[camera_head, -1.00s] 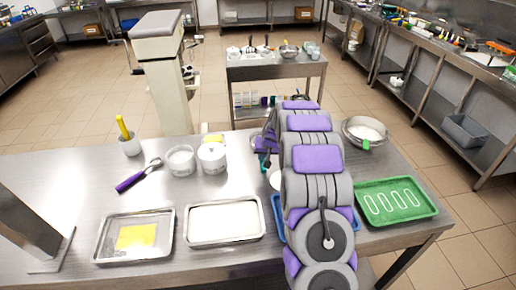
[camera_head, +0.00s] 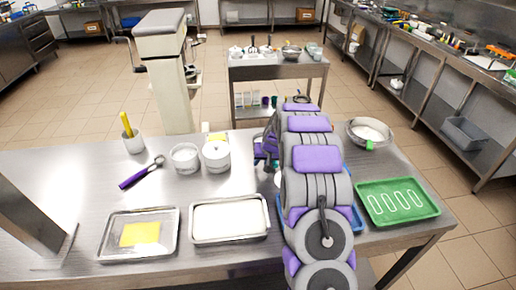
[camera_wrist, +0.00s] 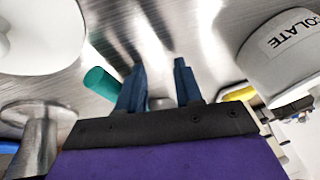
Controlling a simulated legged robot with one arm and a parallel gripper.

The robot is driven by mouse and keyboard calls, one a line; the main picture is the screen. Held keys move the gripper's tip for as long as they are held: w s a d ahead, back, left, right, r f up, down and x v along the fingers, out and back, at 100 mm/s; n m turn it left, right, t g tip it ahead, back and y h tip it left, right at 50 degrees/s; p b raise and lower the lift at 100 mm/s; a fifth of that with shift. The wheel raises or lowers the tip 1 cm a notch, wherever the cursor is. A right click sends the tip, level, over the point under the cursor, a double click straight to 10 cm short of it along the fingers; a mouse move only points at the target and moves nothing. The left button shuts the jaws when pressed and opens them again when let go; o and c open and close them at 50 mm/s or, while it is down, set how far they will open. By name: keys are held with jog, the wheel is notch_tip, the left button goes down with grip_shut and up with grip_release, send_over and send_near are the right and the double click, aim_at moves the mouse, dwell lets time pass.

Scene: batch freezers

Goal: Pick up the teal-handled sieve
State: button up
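In the wrist view, a teal cylindrical handle (camera_wrist: 102,84) lies near the steel tabletop, just left of my gripper's left finger. The finger partly hides its near end, and I cannot make out the sieve's mesh. My gripper (camera_wrist: 160,82) has two dark blue fingers spread apart, with a clear gap between them. The handle is beside the fingers, not between them. In the head view my arm covers most of this area, so the sieve cannot be made out clearly there.
A purple-handled tool (camera_head: 140,174) lies further left. Two metal trays and a green tray (camera_head: 398,222) are near the front edge. A metal bowl (camera_head: 352,128) is at right.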

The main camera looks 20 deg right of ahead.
jog(key=shift+w+d, duration=0.6)
jog(key=shift+d, duration=0.2)
jog(key=shift+w+a+r, duration=0.1)
jog(key=shift+w+r, duration=0.05)
jog(key=shift+r, duration=0.1)
jog(key=p+v, duration=0.4)
jog(key=v, duration=1.3)
jog(key=shift+r, duration=0.2)
